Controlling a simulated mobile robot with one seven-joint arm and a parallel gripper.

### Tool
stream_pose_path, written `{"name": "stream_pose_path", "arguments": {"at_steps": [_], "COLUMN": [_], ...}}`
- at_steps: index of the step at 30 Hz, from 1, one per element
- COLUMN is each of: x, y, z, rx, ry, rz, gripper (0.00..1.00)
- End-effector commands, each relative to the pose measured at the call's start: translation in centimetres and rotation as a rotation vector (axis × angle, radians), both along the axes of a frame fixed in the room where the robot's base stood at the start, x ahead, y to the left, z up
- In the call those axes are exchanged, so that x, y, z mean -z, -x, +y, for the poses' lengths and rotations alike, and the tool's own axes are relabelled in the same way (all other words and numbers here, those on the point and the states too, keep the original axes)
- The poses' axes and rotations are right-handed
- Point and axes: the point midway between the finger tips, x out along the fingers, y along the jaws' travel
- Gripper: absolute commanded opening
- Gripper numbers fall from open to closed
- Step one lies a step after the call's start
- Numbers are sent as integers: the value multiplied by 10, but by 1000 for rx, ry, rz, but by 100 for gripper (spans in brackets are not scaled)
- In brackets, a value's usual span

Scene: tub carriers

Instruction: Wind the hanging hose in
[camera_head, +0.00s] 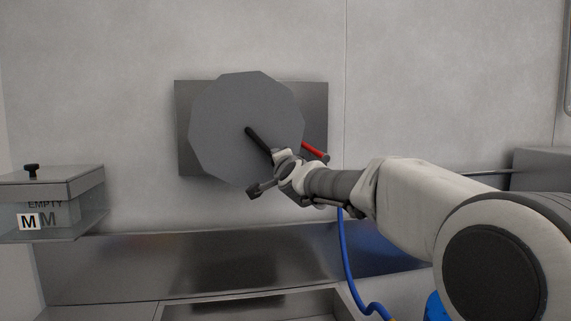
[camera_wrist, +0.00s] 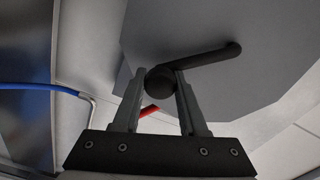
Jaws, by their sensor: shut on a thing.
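The hose reel shows as a grey faceted disc (camera_head: 235,105) in front of a metal wall plate (camera_head: 183,125). A black crank arm (camera_head: 256,136) runs from its centre toward the lower right; it also shows in the wrist view (camera_wrist: 212,60). My gripper (camera_head: 277,160) is at the crank's outer end. In the wrist view its fingers (camera_wrist: 159,80) are shut on the round black crank knob (camera_wrist: 160,85), one on each side. The blue hose (camera_head: 346,255) hangs below, right of the reel; its upper end is hidden behind my arm. It shows at left in the wrist view (camera_wrist: 45,87).
A red lever (camera_head: 315,151) sticks out right of the reel, close to my gripper. A lidded bin marked EMPTY and M (camera_head: 60,190) stands at the left. A metal splashback (camera_head: 180,262) and basin (camera_head: 250,306) lie below. The wall left of the reel is clear.

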Motion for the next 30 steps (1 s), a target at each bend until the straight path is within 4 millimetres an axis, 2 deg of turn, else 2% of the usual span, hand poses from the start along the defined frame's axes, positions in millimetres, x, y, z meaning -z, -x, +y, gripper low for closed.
{"name": "stream_pose_path", "arguments": {"at_steps": [1, 10, 21, 30], "x": [10, 24, 30, 30], "y": [1, 8, 16, 19], "z": [6, 29, 55, 66], "rx": [-6, -5, -5, -5], "ry": [-40, -311, -577, -685], "rz": [17, 97, 172, 202], "gripper": [0, 0, 0, 0]}}
